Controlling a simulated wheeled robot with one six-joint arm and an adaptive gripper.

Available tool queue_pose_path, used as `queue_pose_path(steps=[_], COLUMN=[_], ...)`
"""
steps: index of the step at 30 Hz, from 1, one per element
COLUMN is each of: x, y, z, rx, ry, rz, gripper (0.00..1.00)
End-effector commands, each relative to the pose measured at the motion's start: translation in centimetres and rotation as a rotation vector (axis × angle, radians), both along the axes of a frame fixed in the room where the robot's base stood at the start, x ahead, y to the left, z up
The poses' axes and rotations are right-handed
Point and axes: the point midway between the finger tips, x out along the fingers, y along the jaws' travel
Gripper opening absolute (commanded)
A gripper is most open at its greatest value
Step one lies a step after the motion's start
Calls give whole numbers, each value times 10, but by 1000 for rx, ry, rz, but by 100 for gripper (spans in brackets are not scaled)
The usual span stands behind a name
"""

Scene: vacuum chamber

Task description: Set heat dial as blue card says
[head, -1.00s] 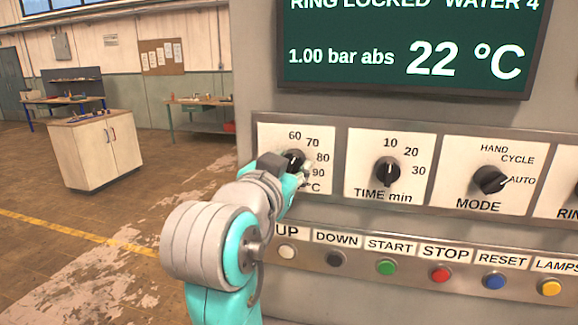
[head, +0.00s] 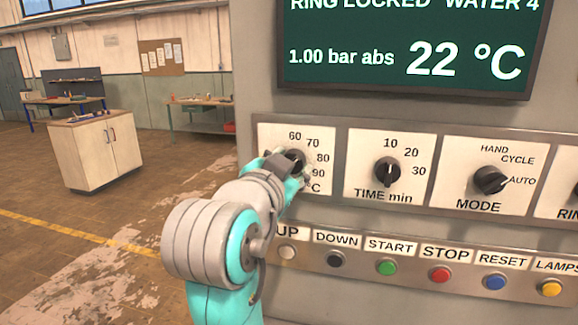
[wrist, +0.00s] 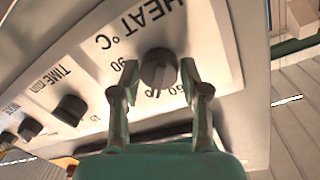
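The heat dial is a dark round knob on a white plate. In the head view its top (head: 295,157) shows behind my gripper (head: 288,168), below the 60 and 70 marks. In the wrist view the dial (wrist: 158,68) sits between the two fingers of my gripper (wrist: 159,66). The fingers stand apart, one on each side of the knob, with a thin gap seen at each side; I cannot tell whether either touches. The dial's exact pointer setting is not clear, and some scale marks are covered. No blue card is in view.
The time dial (head: 387,171) and mode dial (head: 490,181) are to the right. A row of buttons, including a green one (head: 387,267), runs below. The display (head: 410,45) above reads 22 °C. Open floor and a cabinet (head: 97,150) lie to the left.

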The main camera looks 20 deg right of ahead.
Motion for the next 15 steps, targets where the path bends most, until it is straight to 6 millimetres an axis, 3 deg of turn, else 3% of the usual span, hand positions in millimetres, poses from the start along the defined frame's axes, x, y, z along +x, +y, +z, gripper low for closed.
queue_pose_path(steps=[15], x=[-8], y=[7], z=[0], rx=[0], ry=[0], rz=[2], gripper=[67])
